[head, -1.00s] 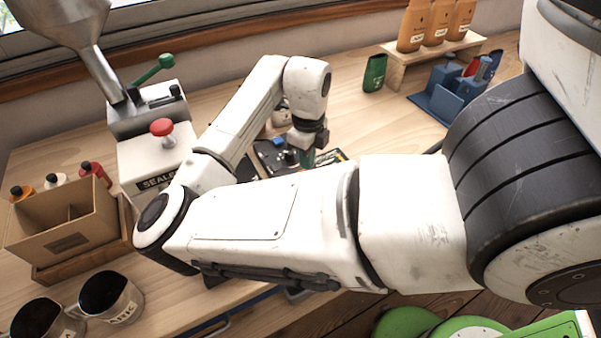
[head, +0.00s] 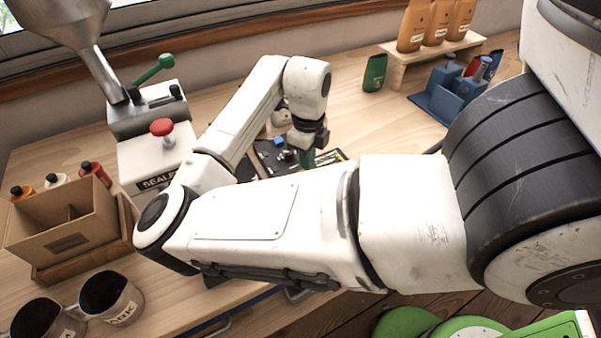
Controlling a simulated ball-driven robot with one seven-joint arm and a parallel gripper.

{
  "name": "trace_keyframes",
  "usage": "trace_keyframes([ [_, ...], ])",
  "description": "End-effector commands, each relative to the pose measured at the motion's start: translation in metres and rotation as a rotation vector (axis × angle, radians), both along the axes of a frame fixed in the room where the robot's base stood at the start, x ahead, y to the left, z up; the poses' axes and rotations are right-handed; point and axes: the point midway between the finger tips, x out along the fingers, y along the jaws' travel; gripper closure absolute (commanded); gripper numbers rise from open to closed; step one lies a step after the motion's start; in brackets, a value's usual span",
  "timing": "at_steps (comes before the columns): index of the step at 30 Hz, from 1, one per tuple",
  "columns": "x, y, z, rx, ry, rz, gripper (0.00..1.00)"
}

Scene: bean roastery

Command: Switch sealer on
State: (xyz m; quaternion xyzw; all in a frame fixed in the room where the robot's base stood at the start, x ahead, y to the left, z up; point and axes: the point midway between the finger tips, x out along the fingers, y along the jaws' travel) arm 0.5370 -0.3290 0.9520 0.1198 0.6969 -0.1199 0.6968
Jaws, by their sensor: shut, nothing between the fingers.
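The sealer (head: 153,158) is a white box with a dark label on its front, partly covered by my arm. A red mushroom-shaped knob (head: 162,130) stands on its top. A grey unit with a green-knobbed lever (head: 153,69) sits behind it, beneath a metal funnel. My gripper (head: 306,160) points down to the right of the sealer, apart from the red knob. It is shut and empty, close to a dark panel (head: 266,153) with a blue part on it. The fingertips are small and partly hidden by my forearm, so I cannot tell whether they touch the panel.
A cardboard box (head: 62,228) and several small bottles stand at the left. Two metal cups (head: 110,297) are at the front left. A green pouch (head: 374,73), a blue fixture (head: 455,95) and orange bottles on a wooden stand (head: 432,58) are at the back right. Bare table lies between.

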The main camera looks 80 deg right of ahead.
Motion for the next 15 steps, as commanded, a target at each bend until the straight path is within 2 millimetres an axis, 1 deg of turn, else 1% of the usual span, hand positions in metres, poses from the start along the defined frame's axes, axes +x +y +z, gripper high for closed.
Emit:
trace_keyframes([
  [15,0.0,0.0,-0.0071,0.0,0.0,0.0,1.0],
])
